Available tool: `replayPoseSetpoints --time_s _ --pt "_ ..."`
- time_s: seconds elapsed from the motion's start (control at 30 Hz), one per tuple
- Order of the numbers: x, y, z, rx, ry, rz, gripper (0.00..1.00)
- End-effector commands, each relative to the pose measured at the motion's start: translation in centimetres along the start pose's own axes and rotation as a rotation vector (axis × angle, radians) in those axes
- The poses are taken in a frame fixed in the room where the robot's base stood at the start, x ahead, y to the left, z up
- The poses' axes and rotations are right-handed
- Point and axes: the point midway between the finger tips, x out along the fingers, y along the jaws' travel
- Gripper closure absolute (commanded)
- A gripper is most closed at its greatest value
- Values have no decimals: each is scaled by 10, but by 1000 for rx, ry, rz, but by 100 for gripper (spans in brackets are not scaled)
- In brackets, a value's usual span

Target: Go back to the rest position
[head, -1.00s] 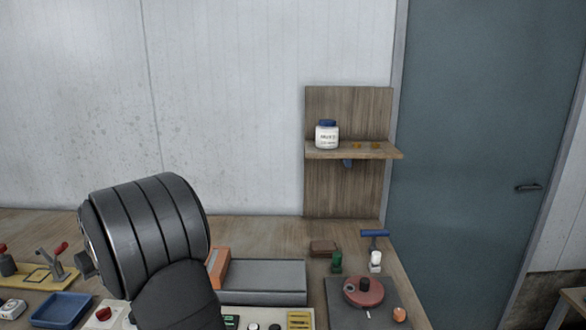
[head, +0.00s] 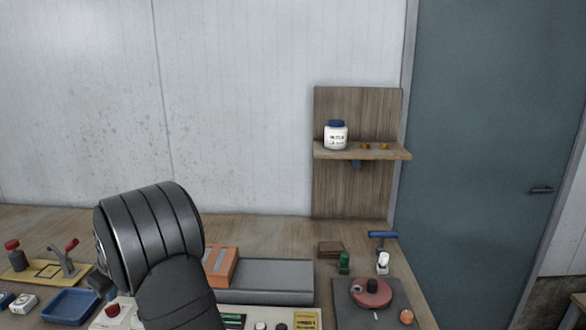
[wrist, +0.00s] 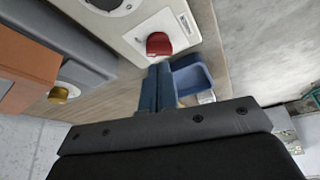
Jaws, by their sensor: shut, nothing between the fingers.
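My gripper (wrist: 158,90) shows in the wrist view, its two blue fingers shut together with nothing between them. It is over the bench near a red knob (wrist: 159,43) on a pale panel and a blue tray (wrist: 192,76). How far the fingertips are from these is hard to judge.
The bench (head: 270,228) carries a grey machine with an orange block (head: 221,265), the blue tray (head: 70,305), a red round fixture (head: 371,293) and small bottles. A wooden shelf (head: 360,200) holds a white jar (head: 335,136). The wall behind is bare.

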Motion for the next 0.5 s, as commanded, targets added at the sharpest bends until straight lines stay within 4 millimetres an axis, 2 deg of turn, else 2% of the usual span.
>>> replayPoseSetpoints --time_s 0.03,0.2,0.5 --pt "9 0 0 0 -1 -1 100" --pt "26 0 0 0 0 0 100" --pt "33 0 0 0 1 1 100"
